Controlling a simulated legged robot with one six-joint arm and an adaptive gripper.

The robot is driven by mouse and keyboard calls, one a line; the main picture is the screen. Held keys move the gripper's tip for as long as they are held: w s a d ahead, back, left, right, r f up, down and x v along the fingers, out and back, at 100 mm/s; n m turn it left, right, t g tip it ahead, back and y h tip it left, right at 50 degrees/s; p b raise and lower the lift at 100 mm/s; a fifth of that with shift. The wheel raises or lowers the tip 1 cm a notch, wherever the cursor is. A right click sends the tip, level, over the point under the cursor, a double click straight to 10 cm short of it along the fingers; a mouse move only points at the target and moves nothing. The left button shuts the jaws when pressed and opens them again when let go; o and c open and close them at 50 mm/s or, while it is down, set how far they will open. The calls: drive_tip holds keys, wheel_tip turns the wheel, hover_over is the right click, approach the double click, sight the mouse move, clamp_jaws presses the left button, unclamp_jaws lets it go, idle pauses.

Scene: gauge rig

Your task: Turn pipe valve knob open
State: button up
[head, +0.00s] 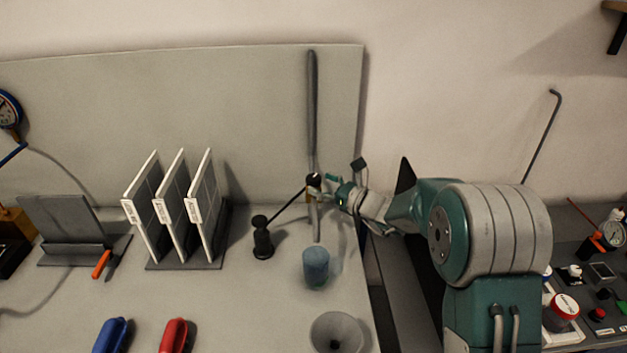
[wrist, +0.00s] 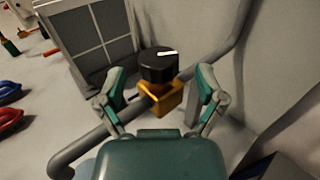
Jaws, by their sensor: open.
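The pipe valve knob (wrist: 158,64) is black and round with a white mark on its face. It sits on a brass-coloured valve body (wrist: 160,98) on a grey pipe (wrist: 110,130). In the head view the pipe (head: 312,110) runs up the back panel, and the dark knob (head: 313,180) shows small at its lower part. My gripper (wrist: 162,88) is open, with one green-tipped finger on each side of the valve in the wrist view. I cannot tell whether either finger touches it. In the head view my gripper (head: 325,186) is at the knob and partly hides the valve.
A black stand with a thin rod (head: 262,240) reaches towards the valve. A blue cup (head: 315,266) and a grey funnel (head: 337,332) stand in front. A rack with white-edged panels (head: 172,215) is to the left. Blue (head: 111,335) and red (head: 174,335) handles lie at the front.

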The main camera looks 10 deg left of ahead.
drive_tip(key=shift+w+a, duration=0.4)
drive_tip(key=shift+a, duration=0.2)
drive_tip(key=shift+w+a, duration=0.1)
drive_tip(key=shift+a, duration=0.6)
drive_tip(key=shift+c, duration=0.3)
drive_tip(key=shift+d, duration=0.2)
drive_tip(key=c, duration=1.1)
drive_tip(key=shift+n+g, duration=0.4)
drive_tip(key=shift+g, duration=0.1)
drive_tip(key=n+g, duration=0.1)
drive_tip(key=g, duration=0.1)
drive_tip(key=n+g+y, duration=0.1)
drive_tip(key=g, duration=0.1)
drive_tip(key=shift+w+d+n+y, duration=0.1)
drive_tip(key=shift+n+y, duration=0.2)
drive_tip(key=shift+n, duration=0.1)
drive_tip(key=shift+n+g, duration=1.2)
drive_tip(key=shift+g, duration=1.1)
drive_tip(key=shift+r, duration=0.1)
